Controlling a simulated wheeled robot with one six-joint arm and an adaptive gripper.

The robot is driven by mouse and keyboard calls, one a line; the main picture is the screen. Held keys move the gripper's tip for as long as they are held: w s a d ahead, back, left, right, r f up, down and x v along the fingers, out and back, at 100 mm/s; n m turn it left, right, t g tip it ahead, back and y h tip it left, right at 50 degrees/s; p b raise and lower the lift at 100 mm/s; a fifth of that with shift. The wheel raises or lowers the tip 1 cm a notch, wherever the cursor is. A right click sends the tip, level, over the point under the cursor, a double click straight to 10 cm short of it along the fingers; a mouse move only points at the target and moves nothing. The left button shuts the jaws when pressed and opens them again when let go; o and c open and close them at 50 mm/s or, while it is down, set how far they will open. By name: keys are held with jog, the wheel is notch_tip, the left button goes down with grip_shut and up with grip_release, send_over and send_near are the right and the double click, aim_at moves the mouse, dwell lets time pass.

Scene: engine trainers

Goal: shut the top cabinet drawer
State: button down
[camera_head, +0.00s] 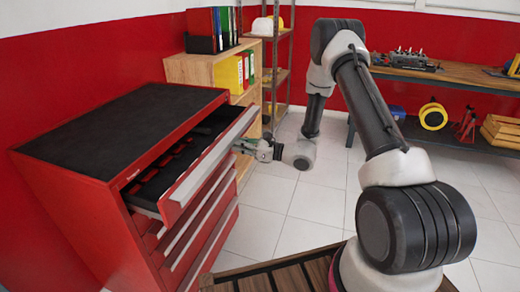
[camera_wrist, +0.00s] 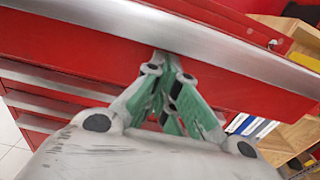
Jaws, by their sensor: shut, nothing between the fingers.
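The red tool cabinet (camera_head: 95,170) with a black top stands at the left. Its top drawer (camera_head: 192,180) is pulled out, with a grey handle strip along the front edge and a dark inside. My gripper (camera_head: 238,146) is shut and empty at the far part of the drawer front. In the wrist view my gripper (camera_wrist: 163,62) has its fingertips together against or very near the metal strip of the drawer front (camera_wrist: 190,42). I cannot tell for sure whether they touch. The lower drawers (camera_head: 205,225) look closed.
A wooden shelf unit (camera_head: 195,70) with binders stands behind the cabinet. A metal rack (camera_head: 283,60) with a helmet is beside it. A workbench (camera_head: 450,75) is at the back right. White tiled floor (camera_head: 285,215) is clear right of the cabinet. A slatted wooden surface (camera_head: 290,275) is at the bottom.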

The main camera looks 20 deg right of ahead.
aim_at(208, 141)
jog(key=x, duration=1.2)
jog(key=shift+w+a, duration=0.15)
jog(key=shift+a, duration=0.1)
jog(key=shift+w+a, duration=0.15)
jog(key=shift+a, duration=0.05)
jog(key=shift+r, duration=0.1)
jog(key=shift+d, duration=0.1)
